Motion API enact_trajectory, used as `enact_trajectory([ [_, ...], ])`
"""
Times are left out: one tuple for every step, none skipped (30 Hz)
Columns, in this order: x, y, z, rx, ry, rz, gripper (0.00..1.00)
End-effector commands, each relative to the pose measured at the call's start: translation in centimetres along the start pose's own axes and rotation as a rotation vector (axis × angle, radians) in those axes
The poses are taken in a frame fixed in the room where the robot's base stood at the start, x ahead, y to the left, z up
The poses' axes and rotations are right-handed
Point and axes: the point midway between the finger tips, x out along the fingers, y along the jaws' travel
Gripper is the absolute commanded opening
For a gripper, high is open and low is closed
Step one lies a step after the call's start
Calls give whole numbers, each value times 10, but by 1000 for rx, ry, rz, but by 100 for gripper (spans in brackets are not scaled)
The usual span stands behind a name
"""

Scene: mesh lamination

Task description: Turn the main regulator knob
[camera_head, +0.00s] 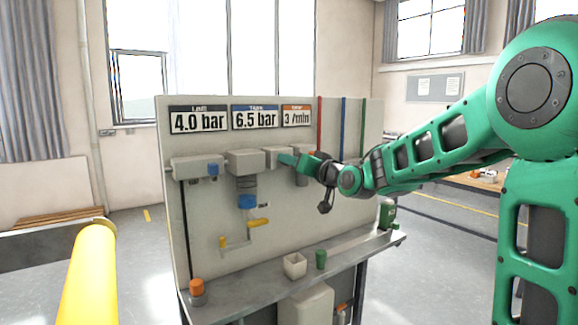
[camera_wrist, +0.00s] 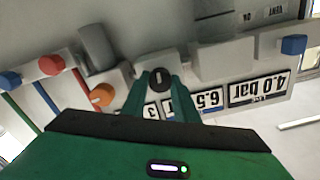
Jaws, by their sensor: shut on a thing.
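My gripper (camera_head: 284,159) reaches in from the right to the grey box under the signs on the upright panel. In the wrist view, which shows the panel upside down, the gripper's green fingers (camera_wrist: 158,88) are shut on a round black knob (camera_wrist: 159,77) with a pale pointer line. The knob sits on a light grey housing (camera_wrist: 152,58). In the head view the fingers and arm hide the knob. I cannot tell from any label whether it is the main regulator knob.
Signs read 4.0 bar (camera_head: 198,120), 6.5 bar (camera_head: 255,117) and 3 /min (camera_head: 297,115). An orange knob (camera_wrist: 102,95) is close beside the fingers. A blue knob (camera_head: 247,201) and yellow lever (camera_head: 258,222) are lower down. The shelf (camera_head: 245,291) holds small items.

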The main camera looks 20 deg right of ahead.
Motion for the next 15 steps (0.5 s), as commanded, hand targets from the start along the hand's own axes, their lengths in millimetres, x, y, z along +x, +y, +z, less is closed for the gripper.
enact_trajectory([
  [0,1,3,32,-6,3,4],
  [0,2,3,51,-6,3,4],
  [0,2,3,73,-6,3,4],
  [0,2,3,89,-6,3,4],
  [0,2,3,104,-6,3,4],
  [0,2,3,121,-6,3,4],
  [0,2,3,134,-6,4,4],
  [0,2,3,145,-6,4,4],
  [0,2,3,157,-6,4,4],
  [0,2,3,166,-6,4,4],
  [0,2,3,173,-6,4,4],
  [0,2,3,181,-6,4,4],
  [0,2,3,187,-6,4,4],
  [0,2,3,192,-6,5,4],
  [0,3,3,197,-6,5,4],
])
